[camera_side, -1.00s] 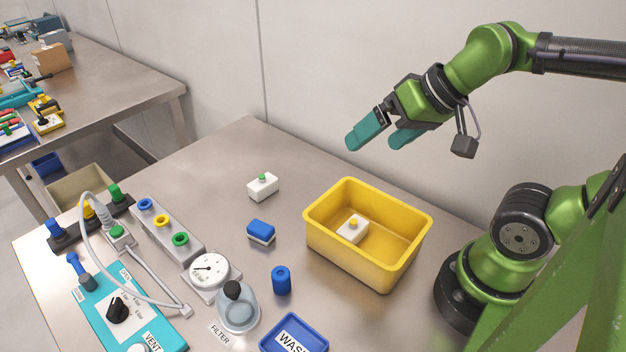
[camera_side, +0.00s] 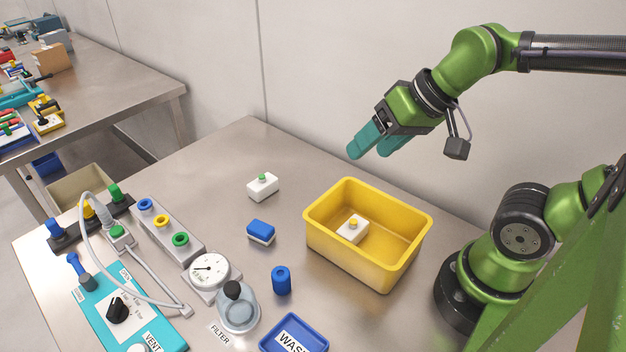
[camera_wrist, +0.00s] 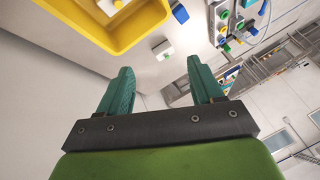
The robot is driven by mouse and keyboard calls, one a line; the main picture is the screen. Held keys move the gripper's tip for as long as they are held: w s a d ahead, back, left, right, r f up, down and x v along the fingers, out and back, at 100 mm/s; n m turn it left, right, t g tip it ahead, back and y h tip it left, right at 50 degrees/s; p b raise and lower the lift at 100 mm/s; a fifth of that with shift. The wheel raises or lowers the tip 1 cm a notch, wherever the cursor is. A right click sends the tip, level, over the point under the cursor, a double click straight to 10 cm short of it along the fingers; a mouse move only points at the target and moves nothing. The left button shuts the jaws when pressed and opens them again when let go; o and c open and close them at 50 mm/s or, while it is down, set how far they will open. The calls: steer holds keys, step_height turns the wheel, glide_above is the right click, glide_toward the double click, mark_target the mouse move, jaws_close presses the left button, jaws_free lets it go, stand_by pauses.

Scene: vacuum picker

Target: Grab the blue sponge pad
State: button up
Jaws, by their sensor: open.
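The blue sponge pad (camera_side: 261,230), a small block with a blue top and pale lower part, lies on the steel table left of the yellow bin. In the wrist view a blue block (camera_wrist: 180,13) near the top edge appears to be the same pad. My gripper (camera_side: 369,152) is open and empty, high above the table behind the bin, well apart from the pad. Its two teal fingers (camera_wrist: 160,66) show spread in the wrist view, with nothing between them.
The yellow bin (camera_side: 328,241) holds a white block with a yellow knob (camera_side: 352,229). A white block with a green knob (camera_side: 262,186) stands behind the pad. A blue cylinder (camera_side: 281,281), gauge (camera_side: 209,269), filter jar (camera_side: 238,309) and blue wash tray (camera_side: 318,335) stand nearer the front.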

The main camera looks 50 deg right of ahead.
steer(key=w+a+f+n+g, duration=0.25)
steer(key=w+a+g, duration=0.2)
steer(key=w, duration=0.35)
steer(key=n+g+h, duration=0.2)
steer(key=n, duration=0.2)
glide_above(260, 227)
step_height(260, 227, down, 4)
steer(key=shift+m, duration=0.25)
steer(key=f, duration=1)
steer(key=shift+d+f, duration=0.2)
steer(key=shift+d, duration=0.05)
steer(key=shift+a+f, duration=0.2)
steer(key=shift+f, duration=2.8)
steer(key=shift+c, duration=0.3)
steer(key=c, duration=1)
